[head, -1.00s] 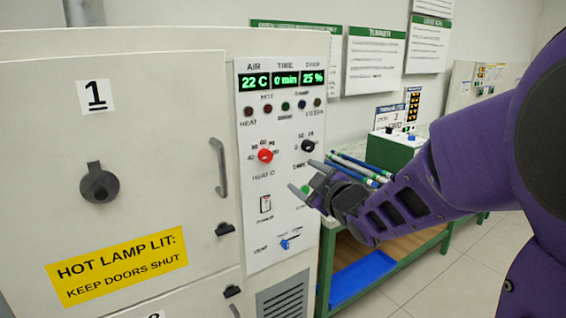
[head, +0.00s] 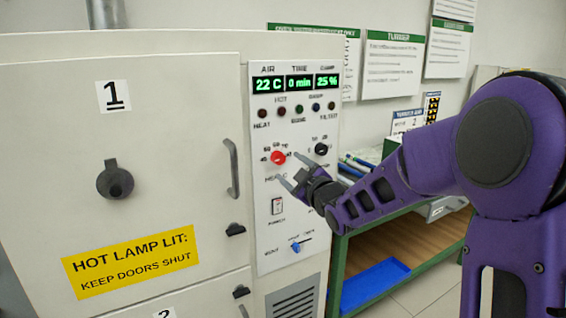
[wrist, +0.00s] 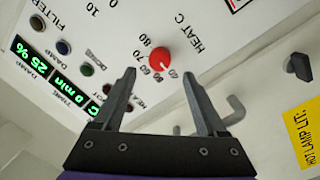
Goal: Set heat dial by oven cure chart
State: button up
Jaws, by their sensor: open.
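The red heat dial (head: 278,158) is on the oven's control panel (head: 296,215), with a printed number scale around it. In the wrist view the dial (wrist: 159,58) is ahead of and between my fingertips, apart from them, with "HEAT C" printed beside it. My gripper (head: 290,168) is open and empty, close to the panel just below and right of the dial; it also shows in the wrist view (wrist: 158,78). The display (head: 297,84) reads 22 C, 0 min and 25 %. Wall charts (head: 390,66) hang behind; their small text is unreadable.
A black dial (head: 321,149) sits right of the red one. The power switch (head: 277,206) and blue vent lever (head: 296,246) are lower on the panel. The oven door handle (head: 232,168) juts out at left. A green-framed bench (head: 338,280) stands at right.

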aim_at(280, 160)
jog(key=shift+x, duration=2.75)
grip_shut()
